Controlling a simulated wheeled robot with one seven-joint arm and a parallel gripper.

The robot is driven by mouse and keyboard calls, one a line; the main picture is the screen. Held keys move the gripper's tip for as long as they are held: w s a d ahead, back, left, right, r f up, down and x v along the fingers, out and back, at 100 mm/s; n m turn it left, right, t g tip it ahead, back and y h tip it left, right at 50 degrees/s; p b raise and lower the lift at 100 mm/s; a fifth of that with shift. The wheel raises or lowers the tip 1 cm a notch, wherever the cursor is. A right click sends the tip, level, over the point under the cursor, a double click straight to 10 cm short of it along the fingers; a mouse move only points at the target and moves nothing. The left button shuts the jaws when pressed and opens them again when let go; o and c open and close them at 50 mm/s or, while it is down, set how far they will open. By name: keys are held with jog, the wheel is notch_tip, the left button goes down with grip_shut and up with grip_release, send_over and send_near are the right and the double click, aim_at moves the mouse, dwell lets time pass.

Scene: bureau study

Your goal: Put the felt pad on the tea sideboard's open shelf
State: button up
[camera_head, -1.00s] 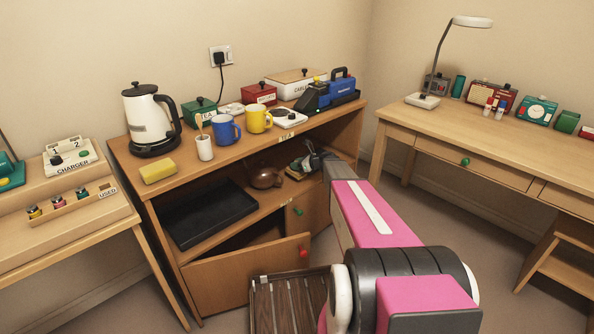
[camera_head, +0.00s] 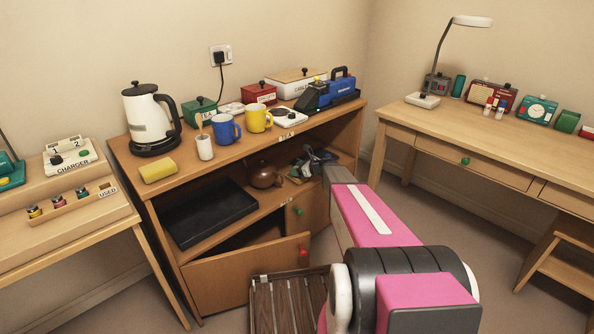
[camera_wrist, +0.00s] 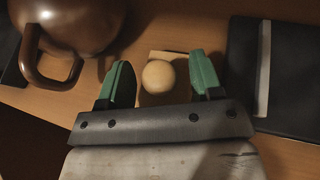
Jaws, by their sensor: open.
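A small pale block with a round wooden knob (camera_wrist: 158,76), which may be the felt pad, lies on the open shelf of the tea sideboard. Its underside is hidden, so I cannot see any felt. My gripper (camera_wrist: 163,82) is open, with one green finger on each side of the knob and gaps visible between. In the head view my gripper (camera_head: 309,163) reaches into the right part of the shelf, and the block is hard to make out there. The tea sideboard (camera_head: 180,268) has its open shelf (camera_head: 232,222) below the top.
A brown teapot (camera_head: 266,175) stands on the shelf just left of my gripper; its handle is near in the wrist view (camera_wrist: 40,75). A black tray (camera_head: 208,213) fills the shelf's left. A dark flat item (camera_wrist: 290,75) lies right. The sideboard top overhangs; a lower door hangs open.

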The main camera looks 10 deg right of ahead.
jog(key=shift+r, duration=0.2)
jog(key=v, duration=1.2)
jog(key=s+a+f+n+g+h, duration=0.1)
jog(key=s+a+n+g+h, duration=0.15)
jog(key=s+a+n, duration=0.4)
jog(key=s+a+n+g+h, duration=0.2)
jog(key=s+a+n+g, duration=0.15)
jog(key=s+n, duration=0.5)
jog(key=s+d+r+n+g+h, duration=0.1)
jog(key=s+n+g+h, duration=0.1)
jog(key=s+n+h, duration=0.4)
jog(key=s+n, duration=0.4)
jog(key=s, duration=0.4)
jog(key=shift+s+n, duration=0.2)
jog(key=shift+n, duration=0.1)
jog(key=shift+d+r, duration=0.1)
jog(key=shift+r, duration=0.05)
